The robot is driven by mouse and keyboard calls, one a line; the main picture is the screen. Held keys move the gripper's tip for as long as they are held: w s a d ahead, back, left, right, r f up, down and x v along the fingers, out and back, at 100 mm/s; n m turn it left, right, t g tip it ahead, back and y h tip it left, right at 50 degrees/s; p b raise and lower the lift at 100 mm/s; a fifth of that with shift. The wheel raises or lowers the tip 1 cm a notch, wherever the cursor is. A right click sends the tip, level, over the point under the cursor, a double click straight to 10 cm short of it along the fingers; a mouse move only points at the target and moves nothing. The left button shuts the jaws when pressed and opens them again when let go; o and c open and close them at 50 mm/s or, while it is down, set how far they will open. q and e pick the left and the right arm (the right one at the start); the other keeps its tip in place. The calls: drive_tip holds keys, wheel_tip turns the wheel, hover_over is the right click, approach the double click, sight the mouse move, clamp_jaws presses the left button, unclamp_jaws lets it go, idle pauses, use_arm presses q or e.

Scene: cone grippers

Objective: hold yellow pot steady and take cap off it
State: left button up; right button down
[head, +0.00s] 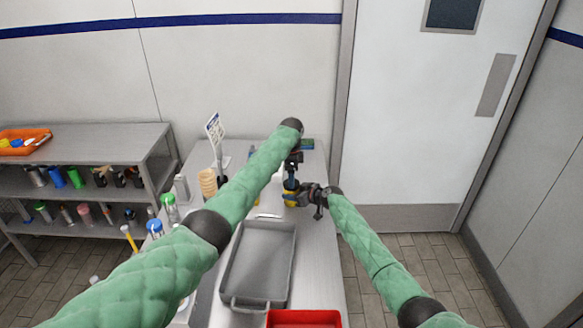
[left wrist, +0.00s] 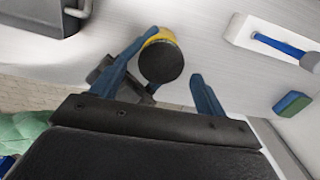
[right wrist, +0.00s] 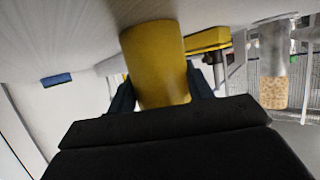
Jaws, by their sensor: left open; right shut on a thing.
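The yellow pot (head: 289,198) stands on the steel table; it fills the middle of the right wrist view (right wrist: 157,65). In the left wrist view its dark round cap (left wrist: 161,62) faces me, with a yellow edge of the pot (left wrist: 163,36) behind it. My right gripper (head: 303,195) comes in from the right, with its fingers shut on the pot's sides.
A grey metal tray (head: 284,262) lies on the table in front of the pot, with a red bin (head: 303,318) nearer me. A blue-green sponge (left wrist: 292,104) and a white holder with a blue-handled tool (left wrist: 285,45) lie nearby. Bottles and a sign (head: 215,131) stand left.

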sight(291, 193)
use_arm(q)
drive_tip(key=shift+f, duration=1.35)
drive_tip(key=c, duration=1)
drive_tip(key=n, duration=0.3)
drive_tip(key=shift+f, duration=0.1)
